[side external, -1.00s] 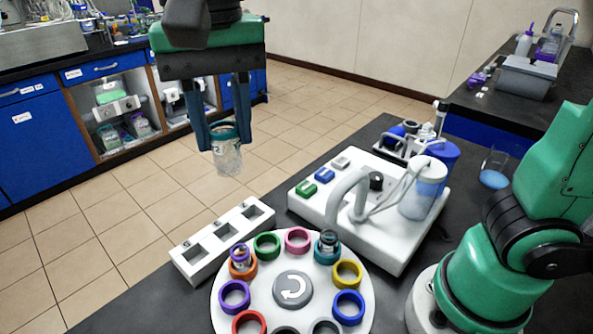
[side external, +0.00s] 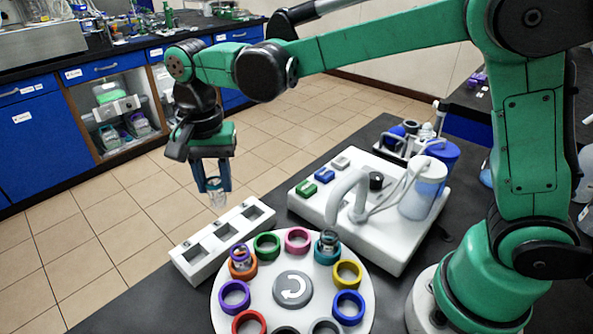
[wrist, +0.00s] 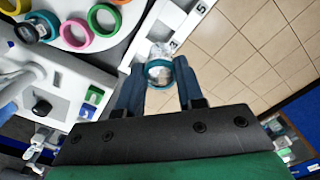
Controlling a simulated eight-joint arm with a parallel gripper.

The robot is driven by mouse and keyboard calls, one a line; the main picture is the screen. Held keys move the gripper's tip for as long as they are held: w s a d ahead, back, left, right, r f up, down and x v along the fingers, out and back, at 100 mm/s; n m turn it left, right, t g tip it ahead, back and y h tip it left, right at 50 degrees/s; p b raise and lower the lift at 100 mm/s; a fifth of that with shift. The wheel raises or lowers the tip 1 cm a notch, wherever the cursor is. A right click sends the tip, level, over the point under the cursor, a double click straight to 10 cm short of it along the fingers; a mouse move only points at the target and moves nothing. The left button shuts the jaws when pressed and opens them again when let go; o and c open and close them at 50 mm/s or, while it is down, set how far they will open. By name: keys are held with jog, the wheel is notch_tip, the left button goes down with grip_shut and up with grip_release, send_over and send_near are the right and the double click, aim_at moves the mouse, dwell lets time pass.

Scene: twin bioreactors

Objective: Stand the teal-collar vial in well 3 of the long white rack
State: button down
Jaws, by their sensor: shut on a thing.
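My gripper (side external: 214,182) is shut on the teal-collar vial (side external: 217,198), a clear vial hanging roughly upright between the fingers. In the wrist view the teal collar (wrist: 158,71) sits between my fingertips (wrist: 160,80). The long white rack (side external: 209,244) has three square wells visible in the side view, which look empty. The vial appears above and behind the rack there; its height is hard to judge. In the wrist view the rack (wrist: 186,22) shows the digits 3 and 5. The vial overlaps its edge beside the 3, partly hiding the rack.
A round white carousel (side external: 265,310) with coloured rings stands in front of the rack. Its teal ring (side external: 327,254) and orange ring (side external: 242,270) hold other vials. A white bioreactor unit (side external: 390,250) with a curved pipe stands to the right. Floor lies beyond the bench edge.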

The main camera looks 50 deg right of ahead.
aim_at(223, 221)
notch_tip(223, 221, down, 9)
jog(key=shift+r, duration=0.1)
dwell(0.3)
jog(key=c, duration=0.5)
grip_release()
jog(key=shift+c, duration=0.2)
